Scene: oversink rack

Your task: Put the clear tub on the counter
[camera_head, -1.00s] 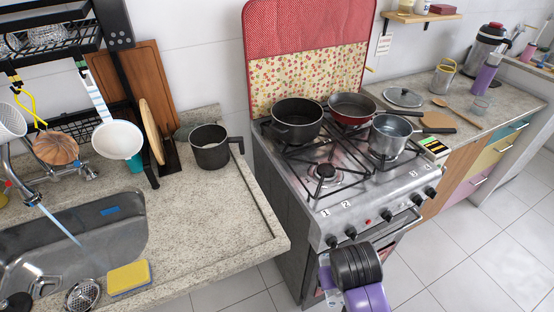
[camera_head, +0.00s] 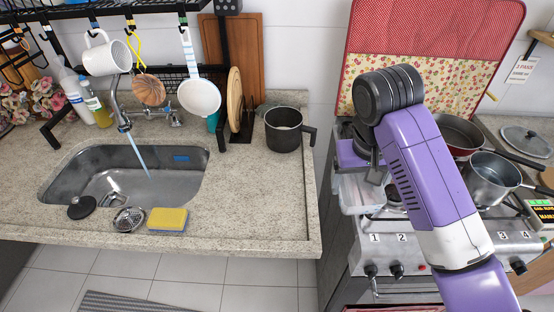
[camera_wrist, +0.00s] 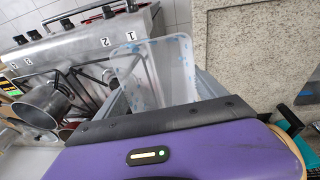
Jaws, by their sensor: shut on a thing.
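The clear tub (camera_head: 358,196) is a translucent box held up by my gripper (camera_head: 357,180), beside the right edge of the counter, in front of the stove's left side. The wrist view shows the tub (camera_wrist: 172,68) between the two grey fingers of my gripper (camera_wrist: 160,95), which is shut on it. My wrist hides part of the tub in the head view. The speckled stone counter (camera_head: 255,185) lies left of the tub; its edge (camera_wrist: 240,60) shows on the right in the wrist view.
The counter's right part is clear in front of a dark pot (camera_head: 284,130). A sink (camera_head: 90,175) with running water and a yellow sponge (camera_head: 167,219) are further left. The stove (camera_head: 400,255) with pans stands right. A rack (camera_head: 110,8) with hanging utensils is above the sink.

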